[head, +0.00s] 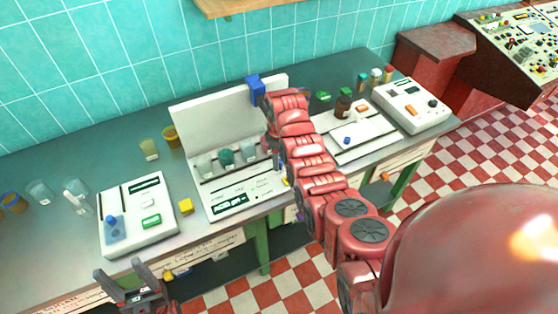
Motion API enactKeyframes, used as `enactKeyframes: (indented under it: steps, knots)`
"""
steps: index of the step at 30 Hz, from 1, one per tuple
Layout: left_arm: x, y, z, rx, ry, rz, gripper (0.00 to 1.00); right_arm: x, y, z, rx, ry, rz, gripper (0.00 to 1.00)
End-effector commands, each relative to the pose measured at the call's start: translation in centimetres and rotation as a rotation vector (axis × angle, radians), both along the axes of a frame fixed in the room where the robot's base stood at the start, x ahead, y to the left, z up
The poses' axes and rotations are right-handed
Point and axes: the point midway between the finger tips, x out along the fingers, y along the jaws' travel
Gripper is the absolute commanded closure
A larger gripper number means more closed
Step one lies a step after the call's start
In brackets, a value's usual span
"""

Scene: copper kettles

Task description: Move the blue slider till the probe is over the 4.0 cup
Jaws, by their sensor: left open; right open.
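The blue slider (255,90) is a bright blue block at the top edge of the white upright panel (212,112), toward its right end. Below the panel, a row of cups stands in the white device (245,200). A teal cup (226,157) and a pale cup (205,164) show. The cup numbers are too small to read, and I cannot make out the probe. My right gripper (268,112) is open, just right of and below the slider; my arm hides much around it. Whether it touches the slider is unclear. My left gripper (120,270) is open and empty at the bottom left.
Glasses stand at the far left. At the right are another white instrument (410,106), a brown bottle (343,106) and small blocks.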

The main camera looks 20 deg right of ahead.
Motion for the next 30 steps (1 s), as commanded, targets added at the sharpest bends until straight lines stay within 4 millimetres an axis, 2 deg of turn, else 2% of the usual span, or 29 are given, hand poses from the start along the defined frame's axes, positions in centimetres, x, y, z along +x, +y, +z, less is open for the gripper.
enactKeyframes:
  steps: [4,8,9,17,22,30]
  knots:
    - [0.0,0.0,-1.0,0.000,0.000,0.000,0.38,0.0,0.0,1.6,-0.001,-0.005,0.000,0.38]
    - [0.0,0.0,-2.3,0.000,0.000,0.000,0.38,0.2,0.0,4.4,-0.002,-0.011,0.000,0.38]
    - [0.0,0.0,-0.5,0.000,0.001,0.000,0.38,0.1,-0.1,6.4,0.000,-0.006,-0.001,0.38]
    - [0.0,0.0,4.3,0.000,0.000,0.000,0.38,-0.1,-0.1,11.9,0.002,-0.001,-0.001,0.38]
    - [0.0,0.0,5.3,0.000,0.000,0.000,0.38,0.0,-0.1,14.2,0.001,-0.001,-0.002,0.38]
    - [0.0,0.0,5.4,0.000,0.000,0.000,0.38,0.0,0.0,16.0,0.000,0.000,0.001,0.38]
